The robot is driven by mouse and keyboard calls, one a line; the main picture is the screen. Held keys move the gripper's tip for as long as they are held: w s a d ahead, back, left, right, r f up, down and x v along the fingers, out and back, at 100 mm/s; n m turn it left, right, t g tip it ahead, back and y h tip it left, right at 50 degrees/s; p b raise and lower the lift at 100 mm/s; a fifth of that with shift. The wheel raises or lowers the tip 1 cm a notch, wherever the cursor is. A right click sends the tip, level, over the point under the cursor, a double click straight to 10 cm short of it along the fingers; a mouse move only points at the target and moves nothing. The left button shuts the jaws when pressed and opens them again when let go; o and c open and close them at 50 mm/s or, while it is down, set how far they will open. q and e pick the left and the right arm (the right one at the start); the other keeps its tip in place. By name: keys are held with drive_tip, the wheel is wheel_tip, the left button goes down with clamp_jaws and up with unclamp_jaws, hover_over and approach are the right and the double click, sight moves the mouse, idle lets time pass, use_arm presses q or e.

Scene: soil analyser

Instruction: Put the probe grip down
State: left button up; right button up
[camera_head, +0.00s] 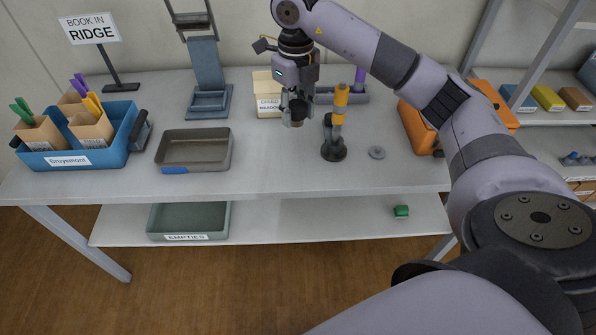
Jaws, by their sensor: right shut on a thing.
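My right gripper (296,101) points down above the middle of the bench and is shut on a small brown, dark-topped thing (297,116), partly hidden by the fingers. I cannot tell whether that thing is the probe grip. Just right of the gripper, an orange-and-grey upright handle (339,104) stands on a round black base (334,151), with a dark part at its left side. A purple handle (360,76) stands behind it at a grey rack (352,97). My left gripper is not in view.
A grey tray (232,150) and a blue bin (121,131) with brown bags stand left. A cream labelled box (262,82) is behind the gripper. A grey ring (377,152) and an orange case (411,127) are right. The front bench middle is clear.

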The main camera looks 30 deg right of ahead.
drive_tip(key=m, duration=0.1)
drive_tip(key=r+m, duration=0.1)
drive_tip(key=shift+w+d+r+m, duration=0.3)
drive_tip(key=shift+d+m, duration=0.05)
drive_tip(key=shift+m, duration=0.35)
wheel_tip(320, 180, down, 6)
drive_tip(key=r+b, duration=0.1)
drive_tip(key=b, duration=0.1)
drive_tip(key=p, duration=0.2)
hover_over(298, 170)
wheel_tip(298, 170, down, 11)
drive_tip(key=shift+r, duration=0.2)
wheel_tip(298, 170, down, 4)
drive_tip(key=shift+r, duration=0.1)
